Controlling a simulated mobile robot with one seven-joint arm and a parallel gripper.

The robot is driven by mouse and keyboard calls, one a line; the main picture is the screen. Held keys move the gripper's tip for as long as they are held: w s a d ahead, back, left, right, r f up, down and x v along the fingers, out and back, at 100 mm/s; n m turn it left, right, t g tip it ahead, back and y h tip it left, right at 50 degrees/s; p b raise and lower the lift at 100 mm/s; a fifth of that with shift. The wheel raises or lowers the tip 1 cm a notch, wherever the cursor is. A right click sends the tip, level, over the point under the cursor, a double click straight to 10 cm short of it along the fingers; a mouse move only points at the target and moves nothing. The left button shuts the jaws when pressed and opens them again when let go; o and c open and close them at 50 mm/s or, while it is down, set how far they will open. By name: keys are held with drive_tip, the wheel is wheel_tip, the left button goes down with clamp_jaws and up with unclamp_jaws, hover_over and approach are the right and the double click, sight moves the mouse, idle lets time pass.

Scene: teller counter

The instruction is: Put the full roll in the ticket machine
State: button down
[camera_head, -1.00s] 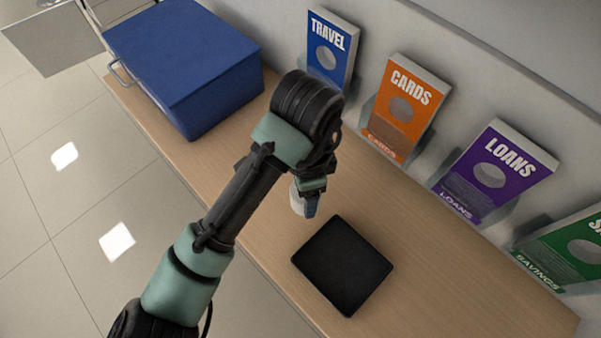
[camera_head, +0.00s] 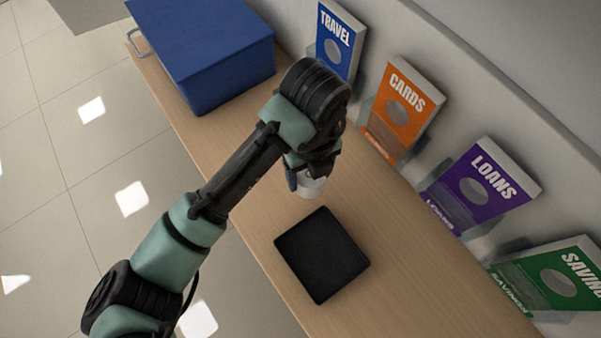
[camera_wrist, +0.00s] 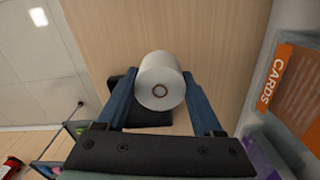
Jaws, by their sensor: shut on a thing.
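In the head view the roll (camera_head: 311,188) hangs below my gripper (camera_head: 305,178), above the wooden counter, just behind the black tray (camera_head: 322,255). A blue box-like cabinet (camera_head: 205,55) with a metal handle stands at the back left of the counter. I cannot tell whether it is the ticket machine.
Leaflet holders line the wall: blue TRAVEL (camera_head: 338,40), orange CARDS (camera_head: 403,105), purple LOANS (camera_head: 480,185) and green SAVINGS (camera_head: 560,275). The wooden counter (camera_head: 420,270) is clear at the front right. Its left edge drops to the tiled floor (camera_head: 65,140).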

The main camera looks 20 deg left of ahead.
wheel_tip(320, 180, down, 7)
drive_tip(key=shift+f+p, duration=0.15)
drive_tip(key=shift+p, duration=0.55)
drive_tip(key=shift+f, duration=0.2)
drive_tip(key=shift+c, duration=0.2)
unclamp_jaws()
drive_tip(key=shift+r, duration=0.1)
